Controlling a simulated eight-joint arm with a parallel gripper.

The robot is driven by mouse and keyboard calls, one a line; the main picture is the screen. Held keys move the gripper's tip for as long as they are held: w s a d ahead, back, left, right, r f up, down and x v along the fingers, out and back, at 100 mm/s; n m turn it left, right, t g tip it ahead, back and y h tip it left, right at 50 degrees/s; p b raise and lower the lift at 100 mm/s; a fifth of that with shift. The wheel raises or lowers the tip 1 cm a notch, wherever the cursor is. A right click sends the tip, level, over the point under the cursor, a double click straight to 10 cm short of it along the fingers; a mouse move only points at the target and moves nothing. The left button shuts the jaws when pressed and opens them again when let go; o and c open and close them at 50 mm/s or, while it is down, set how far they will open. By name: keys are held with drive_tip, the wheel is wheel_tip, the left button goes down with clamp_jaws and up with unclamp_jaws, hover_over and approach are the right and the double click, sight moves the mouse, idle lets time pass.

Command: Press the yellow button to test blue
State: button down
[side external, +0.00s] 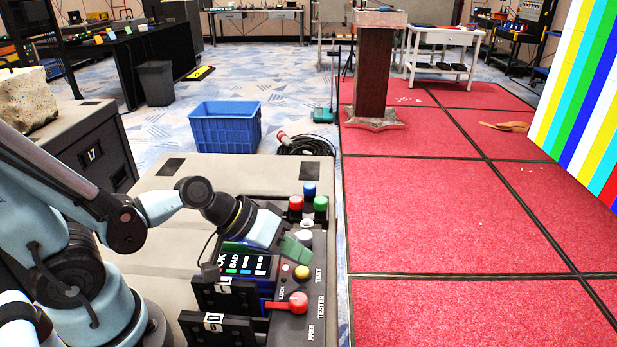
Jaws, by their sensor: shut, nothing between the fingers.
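The yellow button (302,272) sits on the dark tester panel (318,252), beside the word TEST. My gripper (300,256) is shut and empty, tilted down over the panel just behind the yellow button. Whether the fingertips touch anything cannot be told. A blue button (310,188) stands at the panel's far end, with a red button (296,203) and a green button (321,204) in front of it. A blue-edged box (243,265) with a dark face reading BAD and coloured marks lies left of the yellow button; my gripper partly covers it.
A red lever knob (298,302) stands close in front of the yellow button. Black labelled holders (222,332) stand at the front left. A blue crate (225,130) is beyond the bench, and a striped video wall (585,110) is at right.

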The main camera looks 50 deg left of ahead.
drive_tip(key=shift+f, duration=0.1)
idle(0.4)
drive_tip(key=shift+f, duration=0.35)
drive_tip(key=shift+f, duration=0.5)
idle(0.6)
drive_tip(key=shift+r, duration=0.9)
drive_tip(key=shift+r, duration=0.15)
drive_tip(key=shift+r, duration=2.35)
drive_tip(key=shift+a, duration=0.1)
drive_tip(key=a+r+m+y, duration=0.2)
drive_tip(key=a+y, duration=0.3)
drive_tip(key=a, duration=0.3)
drive_tip(key=shift+s+g, duration=0.15)
drive_tip(key=shift+g, duration=0.25)
